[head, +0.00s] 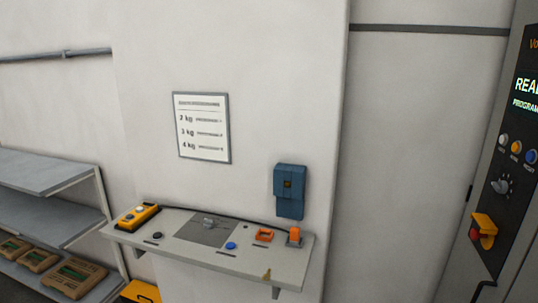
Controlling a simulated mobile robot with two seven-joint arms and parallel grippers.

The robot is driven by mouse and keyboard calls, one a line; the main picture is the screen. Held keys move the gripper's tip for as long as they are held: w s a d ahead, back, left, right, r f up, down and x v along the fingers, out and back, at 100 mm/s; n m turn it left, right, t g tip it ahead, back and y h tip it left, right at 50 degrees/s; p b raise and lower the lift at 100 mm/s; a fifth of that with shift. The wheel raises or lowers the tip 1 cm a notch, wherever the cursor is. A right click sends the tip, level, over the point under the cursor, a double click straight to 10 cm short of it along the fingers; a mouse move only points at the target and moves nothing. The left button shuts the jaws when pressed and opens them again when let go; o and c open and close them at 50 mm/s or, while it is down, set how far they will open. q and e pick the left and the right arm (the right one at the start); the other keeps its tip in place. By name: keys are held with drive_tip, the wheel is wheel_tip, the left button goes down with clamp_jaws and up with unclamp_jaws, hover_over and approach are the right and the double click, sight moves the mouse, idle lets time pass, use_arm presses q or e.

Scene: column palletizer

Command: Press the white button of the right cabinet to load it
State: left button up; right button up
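A dark cabinet panel (512,205) stands at the right edge of the head view, cut off by the frame. Its lit display (525,92) shows text beginning "REA" and "PROGRAM". Below the display is a row of three buttons: a white button (503,139), an orange button (516,147) and a blue button (531,156). Labels under them are too small to read. Neither of my grippers is in view.
A rotary knob (501,186) and an orange guard with a red button (482,231) sit lower on the panel. A wall shelf (180,252) holds a yellow device (138,216) and small items. A blue box (289,191) hangs above it. Grey shelves (45,217) stand left.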

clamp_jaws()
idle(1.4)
